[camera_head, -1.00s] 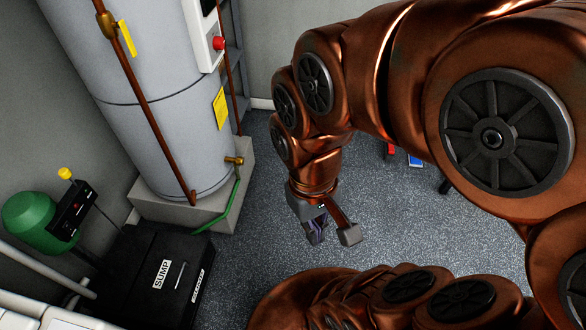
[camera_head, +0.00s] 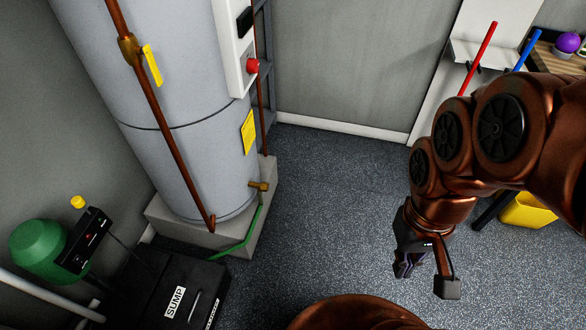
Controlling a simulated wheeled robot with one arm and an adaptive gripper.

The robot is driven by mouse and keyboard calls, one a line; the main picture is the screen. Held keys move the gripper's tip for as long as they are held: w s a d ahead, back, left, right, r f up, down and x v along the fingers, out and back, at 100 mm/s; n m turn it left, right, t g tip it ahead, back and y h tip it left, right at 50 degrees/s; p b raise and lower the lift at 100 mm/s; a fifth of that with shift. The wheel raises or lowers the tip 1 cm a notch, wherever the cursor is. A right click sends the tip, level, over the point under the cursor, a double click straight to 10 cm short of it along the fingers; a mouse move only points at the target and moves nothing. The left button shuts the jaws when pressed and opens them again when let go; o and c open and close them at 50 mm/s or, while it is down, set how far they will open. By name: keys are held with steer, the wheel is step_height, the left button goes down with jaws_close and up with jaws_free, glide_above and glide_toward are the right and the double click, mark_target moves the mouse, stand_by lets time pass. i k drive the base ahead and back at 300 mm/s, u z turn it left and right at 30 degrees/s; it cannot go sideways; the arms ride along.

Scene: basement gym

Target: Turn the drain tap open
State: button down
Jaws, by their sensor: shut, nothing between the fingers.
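The drain tap (camera_head: 259,186) is a small brass fitting low on the right side of the grey tank (camera_head: 185,110). A green hose (camera_head: 240,240) runs down from it toward the black sump box. The tap is small in this view, and I cannot tell how its handle is set. My gripper (camera_head: 426,276) is well to the right of the tap, hanging over the open floor and pointing down. It is shut and empty, and touches nothing.
The black sump box (camera_head: 165,285) and a green pump (camera_head: 40,250) stand at lower left. A copper pipe (camera_head: 155,110) with a yellow lever (camera_head: 152,65) runs down the tank. A yellow bucket (camera_head: 528,210) stands at right. Speckled floor between tap and gripper is clear.

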mark_target(265, 186)
steer(key=z, duration=0.1)
steer(key=i, duration=0.6)
steer(key=u, duration=0.55)
steer(key=i, duration=0.55)
steer(key=u, duration=0.55)
steer(key=k, duration=1.3)
steer(key=u, duration=0.75)
steer(key=i, duration=1.05)
steer(key=z, duration=0.25)
